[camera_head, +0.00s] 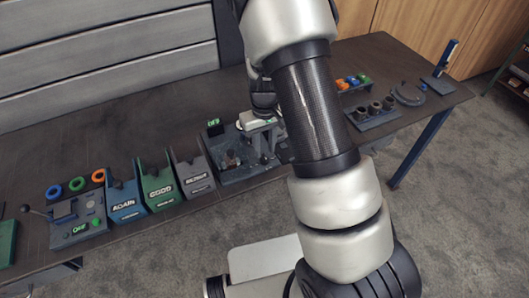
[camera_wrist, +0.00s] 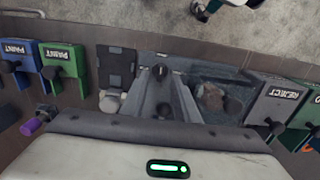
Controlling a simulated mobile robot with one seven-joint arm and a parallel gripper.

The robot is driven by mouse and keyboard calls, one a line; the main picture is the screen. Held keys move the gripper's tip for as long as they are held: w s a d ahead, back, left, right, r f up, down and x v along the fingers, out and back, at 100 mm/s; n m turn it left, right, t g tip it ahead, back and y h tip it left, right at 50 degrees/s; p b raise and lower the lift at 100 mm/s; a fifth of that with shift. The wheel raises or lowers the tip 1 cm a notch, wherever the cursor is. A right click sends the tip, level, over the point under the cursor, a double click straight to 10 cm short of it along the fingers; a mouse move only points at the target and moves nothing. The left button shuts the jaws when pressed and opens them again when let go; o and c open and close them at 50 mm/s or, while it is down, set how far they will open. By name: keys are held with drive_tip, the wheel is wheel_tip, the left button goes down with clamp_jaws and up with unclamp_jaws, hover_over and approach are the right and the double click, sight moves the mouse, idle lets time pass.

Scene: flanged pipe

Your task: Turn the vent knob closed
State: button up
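My gripper (camera_wrist: 164,88) points down at a dark grey fixture (camera_wrist: 232,80). Its two grey fingers are apart. A small black knob (camera_wrist: 160,71) shows in the gap near the fingertips in the wrist view, and I cannot tell whether they touch it. A brownish, round pipe-like part (camera_wrist: 211,97) sits on the fixture beside the fingers. In the head view my gripper (camera_head: 265,152) is over the right part of the fixture (camera_head: 240,173), and the knob cannot be made out there. A green-lit OFF sign (camera_head: 214,123) stands at its back.
A lever box (camera_head: 80,220) stands farther left. A rack of dark cups (camera_head: 374,113) is to the right.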

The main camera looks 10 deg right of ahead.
sight(265, 159)
drive_tip(key=shift+f, duration=1.5)
drive_tip(key=shift+c, duration=0.3)
clamp_jaws()
